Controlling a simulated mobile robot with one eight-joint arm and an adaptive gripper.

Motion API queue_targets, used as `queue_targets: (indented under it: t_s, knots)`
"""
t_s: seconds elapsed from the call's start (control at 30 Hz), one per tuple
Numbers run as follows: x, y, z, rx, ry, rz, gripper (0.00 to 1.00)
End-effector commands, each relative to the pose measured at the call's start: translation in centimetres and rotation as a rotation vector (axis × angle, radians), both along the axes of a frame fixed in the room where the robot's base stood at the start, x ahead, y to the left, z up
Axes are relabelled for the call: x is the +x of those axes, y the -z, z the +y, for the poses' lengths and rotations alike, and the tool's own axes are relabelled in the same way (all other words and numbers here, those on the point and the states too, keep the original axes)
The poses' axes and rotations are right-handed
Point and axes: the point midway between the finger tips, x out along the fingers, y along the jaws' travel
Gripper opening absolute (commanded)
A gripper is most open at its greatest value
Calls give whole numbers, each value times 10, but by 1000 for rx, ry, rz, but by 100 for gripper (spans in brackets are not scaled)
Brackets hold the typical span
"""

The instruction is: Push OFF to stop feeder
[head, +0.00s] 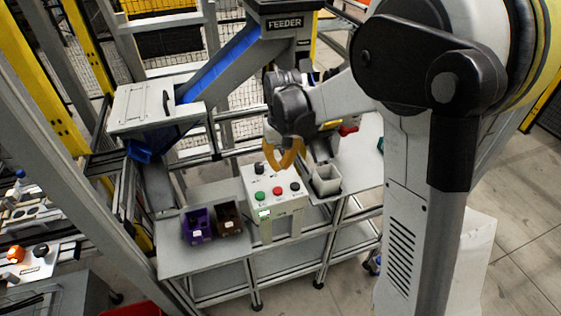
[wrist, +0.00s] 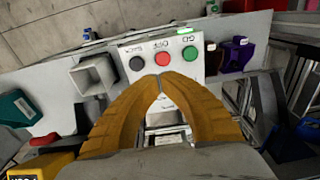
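A white control box (head: 268,207) stands on the grey table. Its face carries a green button (head: 261,195), a red button (head: 277,191) and a black button (head: 295,187) in a row, with black knobs behind. In the wrist view the red button (wrist: 163,58) sits under the OFF label, between the black button (wrist: 137,64) and the green button (wrist: 190,53). My gripper (head: 287,168) has orange fingers and is above the box's back part. In the wrist view its tips (wrist: 160,77) meet, empty, just below the red button in the picture. Contact cannot be told.
A purple bin (head: 198,228) and a brown bin (head: 229,218) stand left of the box. A pale open container (head: 326,180) stands to its right. The blue chute (head: 222,64) under the FEEDER sign (head: 285,24) rises behind. Bare table lies in front of the bins.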

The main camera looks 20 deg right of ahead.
Motion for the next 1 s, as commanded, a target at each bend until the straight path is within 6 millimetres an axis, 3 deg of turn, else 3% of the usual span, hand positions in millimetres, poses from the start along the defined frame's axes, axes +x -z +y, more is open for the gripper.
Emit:
queue_targets:
  t_s: [0.03,0.2,0.4,0.6,1.0]
  knots:
    - [1,15,0,0,0,0,0]
    - [3,50,0,0,0,0,0]
    - [4,80,1,0,0,0,0]
    - [5,91,1,0,0,0,0]
    - [5,95,1,0,0,0,0]
